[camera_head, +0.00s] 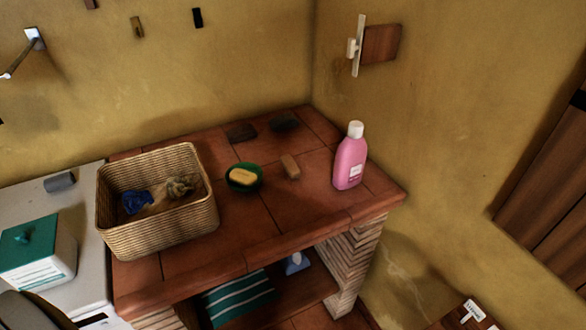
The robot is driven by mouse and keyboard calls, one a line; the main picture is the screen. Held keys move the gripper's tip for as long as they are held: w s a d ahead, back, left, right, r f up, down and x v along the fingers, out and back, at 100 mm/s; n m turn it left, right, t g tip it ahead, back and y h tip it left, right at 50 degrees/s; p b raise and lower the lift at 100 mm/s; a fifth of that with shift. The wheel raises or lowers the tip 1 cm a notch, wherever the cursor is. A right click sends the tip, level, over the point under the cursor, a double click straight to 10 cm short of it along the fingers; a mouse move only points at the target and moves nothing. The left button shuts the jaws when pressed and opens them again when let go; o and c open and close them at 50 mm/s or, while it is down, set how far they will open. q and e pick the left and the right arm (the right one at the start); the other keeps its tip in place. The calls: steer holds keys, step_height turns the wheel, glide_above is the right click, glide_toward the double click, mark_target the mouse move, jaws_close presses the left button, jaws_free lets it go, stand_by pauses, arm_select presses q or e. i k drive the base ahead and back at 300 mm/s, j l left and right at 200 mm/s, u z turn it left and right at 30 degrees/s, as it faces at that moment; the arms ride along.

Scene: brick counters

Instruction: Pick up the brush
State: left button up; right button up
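Neither of my grippers is in view.
A wicker basket (160,235) with cloths stands on the counter's left. A green dish (244,187) holds yellow soap (243,176). A pink bottle (349,165) stands near the right edge. A teal-lidded box (40,265) sits on the white surface at left. The counter's front middle is clear.

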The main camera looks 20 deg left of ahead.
mark_target(291, 166)
steer(key=l, duration=0.65)
steer(key=k+l, duration=0.1)
steer(key=l, duration=0.6)
